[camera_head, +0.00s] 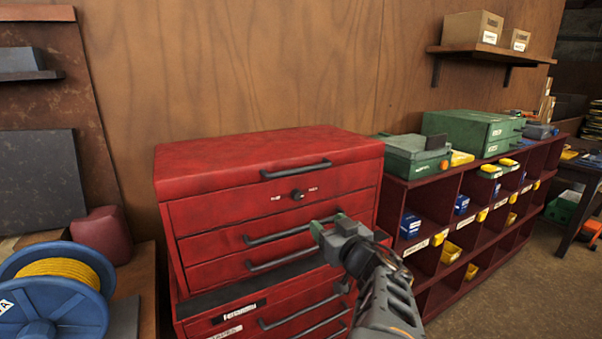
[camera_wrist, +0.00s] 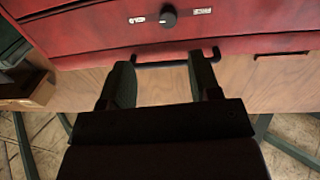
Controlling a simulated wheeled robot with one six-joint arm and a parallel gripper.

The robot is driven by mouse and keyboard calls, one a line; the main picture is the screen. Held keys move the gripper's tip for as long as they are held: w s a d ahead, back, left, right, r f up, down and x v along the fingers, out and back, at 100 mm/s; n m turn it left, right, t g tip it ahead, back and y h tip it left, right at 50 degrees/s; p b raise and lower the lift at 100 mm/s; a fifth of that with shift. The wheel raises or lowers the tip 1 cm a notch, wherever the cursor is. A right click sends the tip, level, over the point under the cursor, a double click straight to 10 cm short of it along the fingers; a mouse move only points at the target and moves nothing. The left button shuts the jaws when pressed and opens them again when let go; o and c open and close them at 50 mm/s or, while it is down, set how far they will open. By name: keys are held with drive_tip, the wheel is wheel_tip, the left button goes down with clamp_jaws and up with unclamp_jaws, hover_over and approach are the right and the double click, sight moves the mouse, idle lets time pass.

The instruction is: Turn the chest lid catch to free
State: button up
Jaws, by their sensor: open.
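The red tool chest (camera_head: 230,215) stands in the middle of the body camera's view, its lid (camera_head: 260,152) down. The lid catch is a small dark knob (camera_head: 297,195) on the front below the lid handle, between two small white labels. In the wrist view the knob (camera_wrist: 168,18) is at the top centre, a label on each side; which label it points to is too small to tell. My gripper (camera_head: 329,226) is open and empty, right of and below the knob, near the upper drawer handle (camera_head: 285,233). The knob is apart from the fingers (camera_wrist: 163,70).
Dark drawer handles stick out from the chest front. A dark red cubby shelf (camera_head: 425,195) stands close on the right, with green cases (camera_head: 470,130) on top. A blue cable reel (camera_head: 55,300) is at the lower left. Open floor (camera_head: 500,290) lies at the lower right.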

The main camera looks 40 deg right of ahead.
sight(299, 196)
drive_tip(key=shift+y, duration=0.4)
drive_tip(key=w, duration=0.4)
drive_tip(key=w+d+r, duration=0.1)
drive_tip(key=w, duration=0.8)
drive_tip(key=shift+d+r, duration=0.25)
drive_tip(key=shift+c, duration=0.5)
drive_tip(key=c, duration=0.8)
drive_tip(key=shift+n, duration=0.3)
